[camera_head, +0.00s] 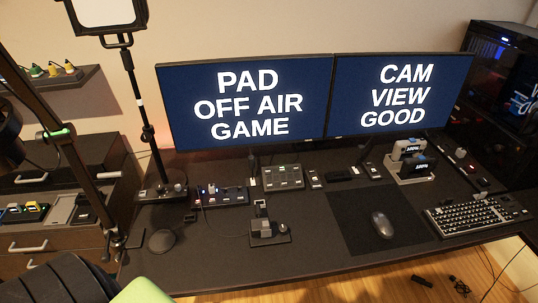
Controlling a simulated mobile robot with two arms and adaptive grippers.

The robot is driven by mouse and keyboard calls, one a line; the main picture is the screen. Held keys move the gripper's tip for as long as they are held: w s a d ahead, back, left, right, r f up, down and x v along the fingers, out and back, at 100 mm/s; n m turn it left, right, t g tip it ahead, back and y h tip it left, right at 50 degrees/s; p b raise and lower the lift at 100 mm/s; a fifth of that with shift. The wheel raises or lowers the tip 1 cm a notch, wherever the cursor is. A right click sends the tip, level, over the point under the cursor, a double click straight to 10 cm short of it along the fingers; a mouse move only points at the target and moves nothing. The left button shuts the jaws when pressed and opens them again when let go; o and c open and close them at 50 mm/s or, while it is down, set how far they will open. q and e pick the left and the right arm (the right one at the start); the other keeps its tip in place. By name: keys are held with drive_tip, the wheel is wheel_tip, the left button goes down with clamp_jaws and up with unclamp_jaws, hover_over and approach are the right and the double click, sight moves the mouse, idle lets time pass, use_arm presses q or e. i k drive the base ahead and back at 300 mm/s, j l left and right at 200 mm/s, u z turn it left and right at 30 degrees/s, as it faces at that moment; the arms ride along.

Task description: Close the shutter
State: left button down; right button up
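I cannot make out for certain which part is the shutter. A small upright device on a dark base (268,231) stands at the front middle of the desk, with a small round piece beside it; its details are too small to tell. The left monitor (246,101) reads "PAD OFF AIR GAME". The right monitor (398,94) reads "CAM VIEW GOOD". Neither of my grippers shows in the head view.
The dark desk (200,262) holds control pads (283,177), a mouse (382,225), a keyboard (477,216) and a stand with two devices (410,162). A light stand (139,103) rises at left. A ribbed black and green object fills the lower left corner.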

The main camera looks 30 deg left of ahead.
sight(267, 231)
drive_tip(key=j+u, duration=0.15)
drive_tip(key=u, duration=0.3)
drive_tip(key=j+u, duration=0.1)
drive_tip(key=u, duration=0.35)
drive_tip(key=i+l+u, duration=0.15)
drive_tip(key=l, duration=0.2)
drive_tip(key=i+l+u, duration=0.3)
drive_tip(key=i+l, duration=0.15)
drive_tip(key=l, duration=0.35)
drive_tip(key=i+l+u, duration=0.15)
drive_tip(key=l, duration=0.25)
